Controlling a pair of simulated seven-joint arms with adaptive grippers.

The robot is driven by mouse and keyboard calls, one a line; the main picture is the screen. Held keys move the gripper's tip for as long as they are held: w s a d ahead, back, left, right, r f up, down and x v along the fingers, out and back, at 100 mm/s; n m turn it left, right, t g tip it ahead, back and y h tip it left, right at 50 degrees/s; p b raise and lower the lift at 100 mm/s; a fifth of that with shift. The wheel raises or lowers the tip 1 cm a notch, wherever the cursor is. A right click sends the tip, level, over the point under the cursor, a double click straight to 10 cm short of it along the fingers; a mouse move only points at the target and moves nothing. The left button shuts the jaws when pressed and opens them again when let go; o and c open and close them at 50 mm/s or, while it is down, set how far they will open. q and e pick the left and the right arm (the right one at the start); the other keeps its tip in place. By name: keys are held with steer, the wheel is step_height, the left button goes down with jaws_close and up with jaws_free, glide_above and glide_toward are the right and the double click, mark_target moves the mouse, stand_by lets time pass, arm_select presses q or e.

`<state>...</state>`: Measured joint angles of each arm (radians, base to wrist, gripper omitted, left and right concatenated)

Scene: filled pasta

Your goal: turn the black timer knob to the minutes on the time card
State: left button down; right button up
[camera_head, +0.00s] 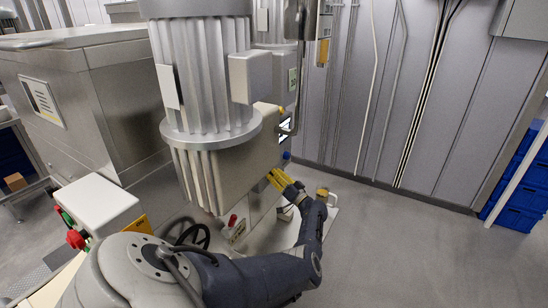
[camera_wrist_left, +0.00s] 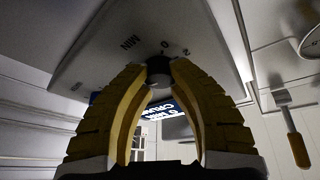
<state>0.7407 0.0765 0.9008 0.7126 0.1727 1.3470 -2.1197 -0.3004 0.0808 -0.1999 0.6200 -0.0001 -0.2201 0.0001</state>
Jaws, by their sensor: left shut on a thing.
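My left gripper (camera_head: 284,181) has yellow ribbed fingers and is up against the side of the steel machine in the head view. In the left wrist view the gripper (camera_wrist_left: 159,70) is shut with its fingertips on both sides of the small round timer knob (camera_wrist_left: 159,79). The knob sits on a pale dial plate (camera_wrist_left: 115,48) marked with 0, 5 and MIN, partly covered by the fingers. Behind the fingers a dark blue card (camera_wrist_left: 172,111) shows upside-down white text with MIN and CHURN; its number is not clear. In the head view the knob is hidden. My right gripper is not in view.
A big ribbed steel cylinder (camera_head: 204,75) stands on the machine, left of the gripper. A brush-like tool with an orange handle (camera_wrist_left: 298,149) shows at the right in the left wrist view. Open grey floor (camera_head: 400,240) lies to the right; blue crates (camera_head: 520,190) stand beyond.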

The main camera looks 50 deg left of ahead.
arm_select(q)
steer(key=c, duration=1.5)
jaws_free()
steer(key=shift+w+r, duration=0.2)
steer(key=shift+r, duration=0.15)
steer(key=o, duration=0.5)
steer(key=shift+s+f, duration=0.1)
steer(key=shift+f, duration=0.1)
steer(key=v, duration=1.2)
